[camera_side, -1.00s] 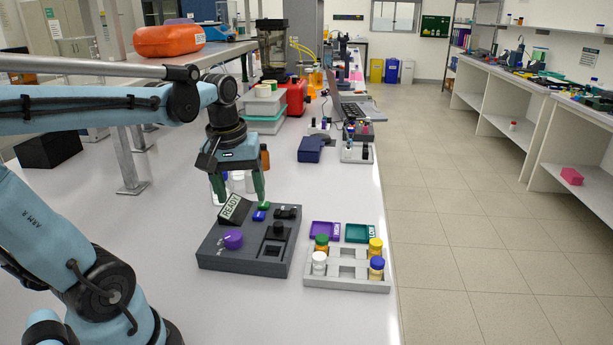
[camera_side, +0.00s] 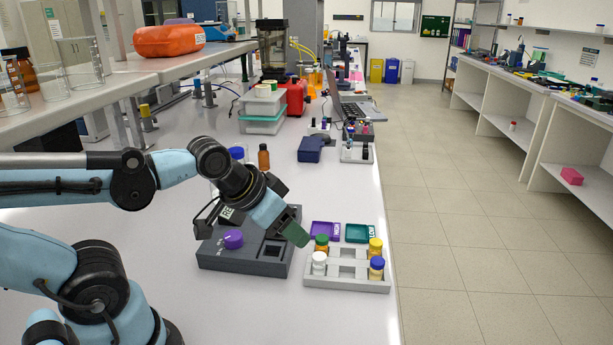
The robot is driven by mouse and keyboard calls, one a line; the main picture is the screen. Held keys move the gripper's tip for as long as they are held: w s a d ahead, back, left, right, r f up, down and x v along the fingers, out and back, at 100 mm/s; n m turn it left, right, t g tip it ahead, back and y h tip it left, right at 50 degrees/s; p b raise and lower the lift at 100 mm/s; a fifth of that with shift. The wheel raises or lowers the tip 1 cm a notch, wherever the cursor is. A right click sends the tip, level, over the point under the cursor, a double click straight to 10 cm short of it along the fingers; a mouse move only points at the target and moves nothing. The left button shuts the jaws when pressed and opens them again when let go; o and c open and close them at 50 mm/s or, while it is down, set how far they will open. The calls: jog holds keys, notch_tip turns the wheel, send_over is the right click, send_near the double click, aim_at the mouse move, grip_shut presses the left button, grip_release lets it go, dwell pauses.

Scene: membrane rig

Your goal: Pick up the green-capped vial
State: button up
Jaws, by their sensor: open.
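The green-capped vial (camera_side: 321,243) stands upright in the back left of a light grey rack (camera_side: 346,284). My gripper (camera_side: 297,235) is tilted down to the right, its green fingers just left of the vial and above the rack's left edge. The fingers overlap in this view and look empty. I cannot tell whether they touch the vial.
A white-capped vial (camera_side: 319,262), a yellow-capped vial (camera_side: 375,247) and a blue-capped vial (camera_side: 377,266) share the rack. A purple tray (camera_side: 325,230) and a teal tray (camera_side: 357,233) lie behind it. The dark rig box (camera_side: 245,258) with a purple knob is left, partly hidden by my arm.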

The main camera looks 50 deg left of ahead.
jog(key=shift+w, duration=0.1)
jog(key=n+g+y, duration=0.2)
jog(key=n+y, duration=1)
jog(key=n, duration=0.1)
send_near(323, 239)
jog(key=x, duration=0.9)
jog(key=c, duration=1.1)
jog(key=shift+r, duration=0.15)
